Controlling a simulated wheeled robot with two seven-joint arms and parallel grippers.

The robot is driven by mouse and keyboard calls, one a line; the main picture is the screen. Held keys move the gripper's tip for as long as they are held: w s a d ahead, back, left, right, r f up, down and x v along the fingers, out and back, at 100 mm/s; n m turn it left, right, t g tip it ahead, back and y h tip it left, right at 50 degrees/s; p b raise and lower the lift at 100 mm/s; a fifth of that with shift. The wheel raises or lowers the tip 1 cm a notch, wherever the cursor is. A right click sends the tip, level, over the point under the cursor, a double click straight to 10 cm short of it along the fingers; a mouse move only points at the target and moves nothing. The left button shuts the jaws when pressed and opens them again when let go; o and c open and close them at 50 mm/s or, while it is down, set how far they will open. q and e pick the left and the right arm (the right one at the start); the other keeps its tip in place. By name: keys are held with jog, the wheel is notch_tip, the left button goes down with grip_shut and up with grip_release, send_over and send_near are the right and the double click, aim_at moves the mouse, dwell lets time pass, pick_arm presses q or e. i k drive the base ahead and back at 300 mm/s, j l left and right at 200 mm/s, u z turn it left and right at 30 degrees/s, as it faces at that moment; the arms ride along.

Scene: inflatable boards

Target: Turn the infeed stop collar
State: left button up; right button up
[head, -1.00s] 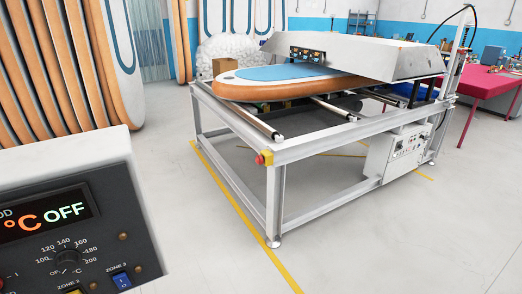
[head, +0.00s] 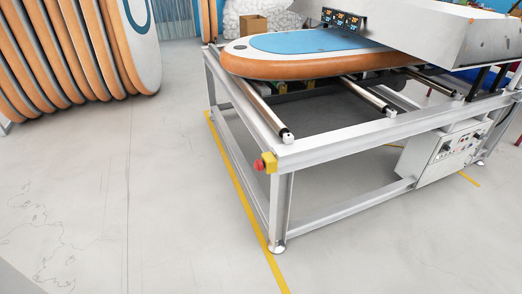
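A white metal roller frame (head: 330,152) stands right of centre in the head view. A paddle board (head: 300,62) with orange sides and a blue and white top lies on it, its far part under a grey hood (head: 440,38). Metal rollers with pale round ends show along the frame: one roller end (head: 287,137) at the near left corner and another (head: 391,112) further right. I cannot tell which part is the infeed stop collar. Neither of my grippers is in view.
A red emergency button on a yellow box (head: 265,163) sticks out at the frame's near corner. A control box (head: 440,150) hangs below on the right. Several boards (head: 75,50) stand upright at the left. The grey floor (head: 130,200) left of the yellow line is clear.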

aim_at(260, 163)
jog(key=i+j, duration=0.35)
jog(key=i, duration=0.2)
jog(key=i+j+u, duration=0.1)
jog(key=i+j, duration=0.25)
jog(key=i, duration=0.2)
